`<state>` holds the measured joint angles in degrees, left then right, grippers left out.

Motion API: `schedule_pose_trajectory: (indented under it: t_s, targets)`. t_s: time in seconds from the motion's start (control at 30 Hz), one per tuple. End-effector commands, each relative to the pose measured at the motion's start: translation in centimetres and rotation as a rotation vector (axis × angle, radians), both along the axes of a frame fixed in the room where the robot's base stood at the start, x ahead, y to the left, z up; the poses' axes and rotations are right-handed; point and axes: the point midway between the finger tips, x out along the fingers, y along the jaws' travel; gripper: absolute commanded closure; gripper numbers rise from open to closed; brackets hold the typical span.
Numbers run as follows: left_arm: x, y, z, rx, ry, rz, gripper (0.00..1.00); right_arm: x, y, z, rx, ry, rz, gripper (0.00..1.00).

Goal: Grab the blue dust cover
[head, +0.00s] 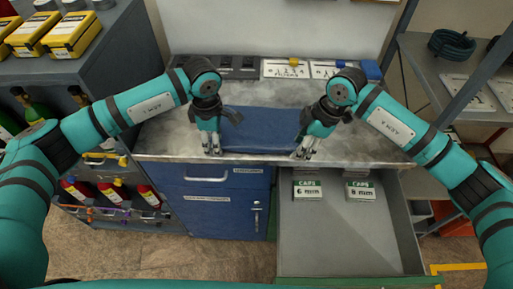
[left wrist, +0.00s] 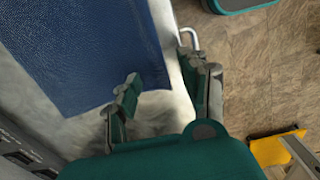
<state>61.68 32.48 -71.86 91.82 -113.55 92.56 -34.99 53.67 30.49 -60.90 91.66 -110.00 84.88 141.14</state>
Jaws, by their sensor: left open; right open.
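The blue dust cover (head: 258,130) lies on the grey worktop, between my two grippers in the head view. It also fills the upper left of the left wrist view (left wrist: 85,50). My left gripper (head: 213,149) is open and points down at the cover's left side. In the left wrist view, one finger of the left gripper (left wrist: 165,95) is close to the cover's edge and the other is over the worktop's edge. I cannot tell whether it touches the cloth. My right gripper (head: 305,152) is open at the cover's right side.
Below the worktop (head: 165,135), an open drawer (head: 340,235) holds two caps boxes, 6 mm (head: 308,190) and 8 mm (head: 360,190). A blue cabinet (head: 215,205) stands left of the drawer. Trays (head: 285,68) line the worktop's back. A shelf (head: 450,80) stands at right.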

Motion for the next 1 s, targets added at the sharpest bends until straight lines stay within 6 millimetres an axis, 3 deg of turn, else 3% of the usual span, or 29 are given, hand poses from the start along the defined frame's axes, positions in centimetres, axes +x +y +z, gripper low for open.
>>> schedule_pose_trajectory:
  t_s: [0.27,0.9,1.0]
  targets:
    - [0.01,-0.01,-0.96,0.000,0.000,0.000,0.56,0.01,0.01,-0.95,0.000,0.000,0.000,0.56]
    - [-0.06,0.00,-1.09,0.000,0.002,0.000,0.98,0.00,0.05,-1.08,0.000,0.000,0.000,0.98]
    - [-0.06,0.00,-1.12,0.000,0.002,0.000,1.00,0.00,0.05,-1.13,-0.001,0.000,-0.001,1.00]
